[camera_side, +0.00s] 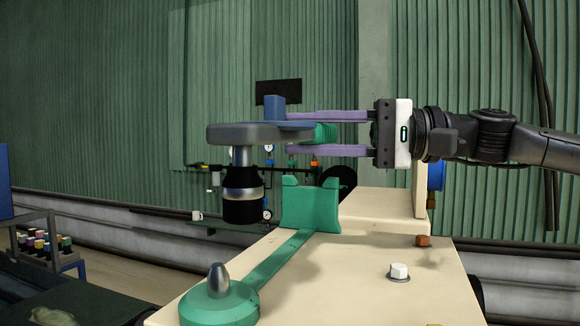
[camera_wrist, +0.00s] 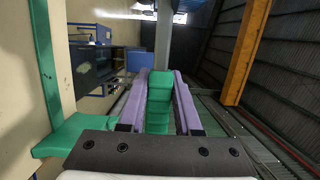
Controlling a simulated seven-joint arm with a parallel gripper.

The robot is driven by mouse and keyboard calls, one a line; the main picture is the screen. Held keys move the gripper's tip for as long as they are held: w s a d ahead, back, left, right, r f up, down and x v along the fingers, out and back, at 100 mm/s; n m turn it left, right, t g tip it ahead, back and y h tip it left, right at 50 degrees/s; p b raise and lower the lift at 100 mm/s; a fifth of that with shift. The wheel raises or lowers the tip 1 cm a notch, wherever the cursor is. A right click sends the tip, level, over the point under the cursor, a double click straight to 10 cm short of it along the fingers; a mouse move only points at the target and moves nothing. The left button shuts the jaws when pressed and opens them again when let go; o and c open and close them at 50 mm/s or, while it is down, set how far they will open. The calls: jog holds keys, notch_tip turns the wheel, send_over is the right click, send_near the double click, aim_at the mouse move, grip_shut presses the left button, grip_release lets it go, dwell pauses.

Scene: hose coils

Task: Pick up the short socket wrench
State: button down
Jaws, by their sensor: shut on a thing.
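The short socket wrench (camera_side: 243,134) is held level in the air in the side view. It has a grey body, a blue block on top, a black socket (camera_side: 243,207) pointing down and a green ribbed handle. My gripper (camera_side: 290,133) has purple fingers above and below this handle and is shut on it. In the wrist view the green handle (camera_wrist: 160,95) lies between the two fingers (camera_wrist: 164,76). A green holder stands below with an upright cradle (camera_side: 312,207) and a round base (camera_side: 219,304) with a grey cone. The wrench is clear of both.
The holder is on a cream bench top (camera_side: 360,275) with a white bolt (camera_side: 399,271) and an orange-brown bolt (camera_side: 423,241). A rack of coloured items (camera_side: 45,243) is at the left. A green corrugated wall is behind. Space around the raised wrench looks free.

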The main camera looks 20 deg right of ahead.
jog(key=s+d+r, duration=0.6)
jog(key=s, duration=0.3)
jog(key=shift+r, duration=0.15)
jog(key=c, duration=1.2)
grip_release()
grip_shut()
